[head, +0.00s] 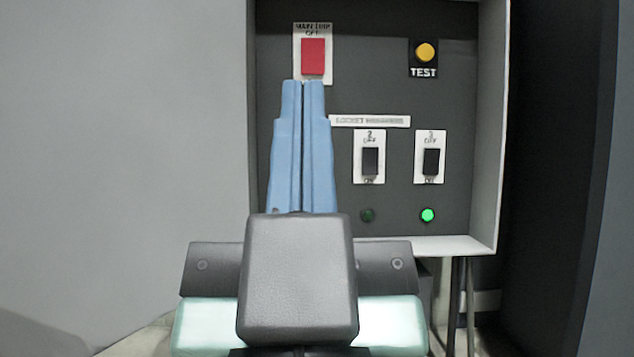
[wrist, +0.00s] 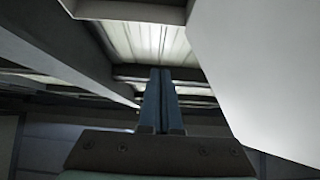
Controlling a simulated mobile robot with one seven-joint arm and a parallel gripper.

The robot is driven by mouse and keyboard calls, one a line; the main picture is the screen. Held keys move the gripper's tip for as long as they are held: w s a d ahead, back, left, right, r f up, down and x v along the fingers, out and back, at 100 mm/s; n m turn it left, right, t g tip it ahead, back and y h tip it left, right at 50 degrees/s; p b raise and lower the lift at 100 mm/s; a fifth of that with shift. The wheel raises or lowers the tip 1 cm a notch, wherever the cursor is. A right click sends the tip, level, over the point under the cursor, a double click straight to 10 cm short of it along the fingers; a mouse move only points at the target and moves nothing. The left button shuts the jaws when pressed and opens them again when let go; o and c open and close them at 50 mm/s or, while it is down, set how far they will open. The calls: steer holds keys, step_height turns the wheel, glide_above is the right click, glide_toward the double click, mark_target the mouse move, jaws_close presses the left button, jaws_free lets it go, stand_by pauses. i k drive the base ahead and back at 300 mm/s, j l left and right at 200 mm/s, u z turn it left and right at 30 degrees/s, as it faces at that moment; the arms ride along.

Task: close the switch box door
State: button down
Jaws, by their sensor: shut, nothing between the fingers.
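The switch box (head: 487,130) stands open in front of me, its dark inner panel facing me. A large plain light grey surface (head: 120,150) fills the left of the head view up to the box's left edge; it looks like the door swung open. My gripper (head: 302,83) is shut and empty, its blue fingers pointing at the panel just below the red main trip switch (head: 313,57). I cannot tell whether the tips touch the panel. In the wrist view my gripper (wrist: 162,72) points up past a pale flat panel (wrist: 265,70), which I cannot identify for sure.
On the panel are a yellow test button (head: 425,52), two black switches (head: 370,161) (head: 431,161) and a lit green lamp (head: 428,215). My gripper hides the panel's lower left. Thin legs or pipes (head: 461,300) run below the box. Dark space lies to its right.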

mark_target(124, 147)
steer(key=k+j, duration=0.15)
steer(key=j, duration=0.2)
steer(key=k+j+u, duration=0.1)
steer(key=j, duration=0.25)
steer(key=k+j, duration=0.2)
steer(key=j, duration=0.15)
steer(key=j+z, duration=0.1)
steer(key=j, duration=0.2)
